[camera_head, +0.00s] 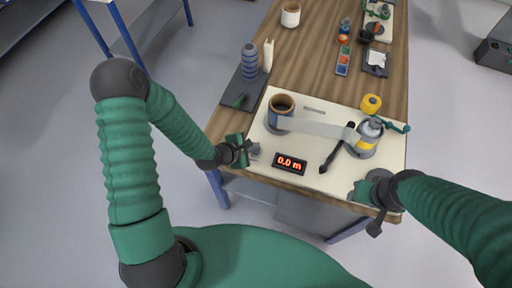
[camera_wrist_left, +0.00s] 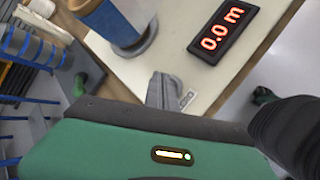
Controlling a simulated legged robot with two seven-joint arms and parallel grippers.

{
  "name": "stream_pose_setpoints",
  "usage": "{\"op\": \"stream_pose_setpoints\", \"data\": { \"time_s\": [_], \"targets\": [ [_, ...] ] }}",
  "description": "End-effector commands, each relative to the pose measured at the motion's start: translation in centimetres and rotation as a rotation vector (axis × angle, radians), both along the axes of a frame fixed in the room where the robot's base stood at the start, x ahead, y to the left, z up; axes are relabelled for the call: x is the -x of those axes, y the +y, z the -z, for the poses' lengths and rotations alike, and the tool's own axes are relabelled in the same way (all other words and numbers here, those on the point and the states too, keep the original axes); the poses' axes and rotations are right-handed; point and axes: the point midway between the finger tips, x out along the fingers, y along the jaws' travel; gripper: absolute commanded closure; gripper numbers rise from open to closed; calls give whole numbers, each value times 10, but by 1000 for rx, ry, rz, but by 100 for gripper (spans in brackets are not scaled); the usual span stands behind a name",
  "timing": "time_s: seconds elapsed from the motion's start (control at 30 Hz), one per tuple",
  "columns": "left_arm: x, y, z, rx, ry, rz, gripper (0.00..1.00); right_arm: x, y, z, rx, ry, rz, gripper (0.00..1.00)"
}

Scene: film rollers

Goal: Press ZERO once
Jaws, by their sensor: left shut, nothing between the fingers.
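The ZERO label (camera_wrist_left: 187,101) shows in the left wrist view on the cream board, right beside the fingers of my left gripper (camera_wrist_left: 163,90). The button itself is not clearly seen; the fingers cover that spot. In the head view my left gripper (camera_head: 248,148) is shut and empty at the board's near left corner. I cannot tell whether the fingertips touch the button. The black display (camera_head: 290,163) reads 0.0 m in red; it also shows in the left wrist view (camera_wrist_left: 222,33). My right gripper (camera_head: 375,210) is at the board's near right edge; its jaws are unclear.
The cream board (camera_head: 312,178) bears a roller with a brown core (camera_head: 281,107), a pale film strip (camera_head: 312,127) and a second roller with yellow (camera_head: 362,145). A dark lever (camera_head: 335,152) stands between them. A grey stack (camera_head: 249,62) is at the back left.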

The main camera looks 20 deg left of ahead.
Motion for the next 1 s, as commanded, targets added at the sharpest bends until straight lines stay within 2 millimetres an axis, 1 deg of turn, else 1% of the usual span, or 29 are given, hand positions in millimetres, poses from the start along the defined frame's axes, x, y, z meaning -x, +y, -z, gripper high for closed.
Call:
{"op": "stream_pose_setpoints", "data": {
  "time_s": [0.03,0.07,0.33,0.43,0.9,1.0],
  "targets": [
    [0,0,-6,0,0,0,100,0,0,-6,0,0,0,52],
    [0,0,-7,0,0,0,100,0,0,-7,0,0,0,52],
    [0,0,-6,0,0,0,100,0,0,-6,0,0,0,52],
    [0,0,-9,0,0,0,100,0,0,-9,0,0,0,52],
    [0,0,-56,1,-1,-1,100,0,0,-56,0,0,0,52],
    [0,0,-58,1,0,-1,100,0,0,-58,0,0,0,52]
  ]
}}
